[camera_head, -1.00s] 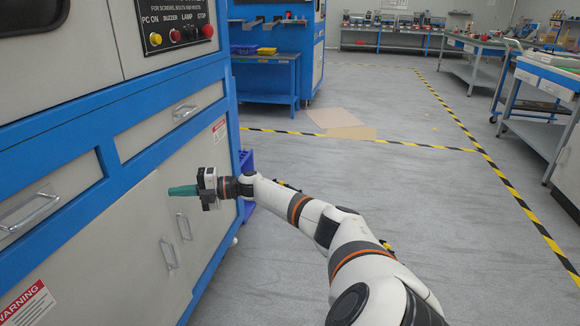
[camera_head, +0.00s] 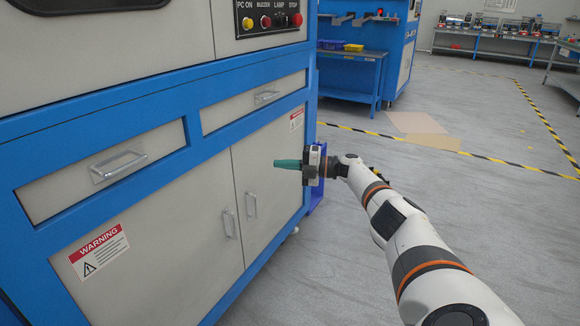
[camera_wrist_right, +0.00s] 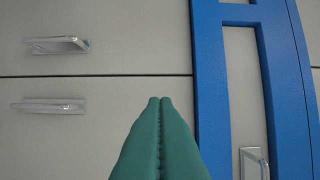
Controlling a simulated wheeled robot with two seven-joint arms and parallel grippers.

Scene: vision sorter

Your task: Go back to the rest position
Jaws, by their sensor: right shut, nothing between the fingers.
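My right gripper (camera_head: 276,163) has green fingers and is stretched out in front of the lower cabinet doors of the blue and grey machine (camera_head: 160,110). Its fingers point left in the head view. In the right wrist view my right gripper (camera_wrist_right: 160,100) shows its two green fingers pressed together with nothing between them. Behind them are grey door panels and blue frame, a little away from the fingertips. My left gripper is not in any view.
The machine has door handles (camera_head: 229,224), drawer handles (camera_head: 118,166) and a button panel (camera_head: 268,17). A purple bin (camera_head: 318,185) stands behind my right wrist. Open grey floor (camera_head: 430,210) with yellow-black tape (camera_head: 450,151) lies to the right. Blue workbenches stand farther back.

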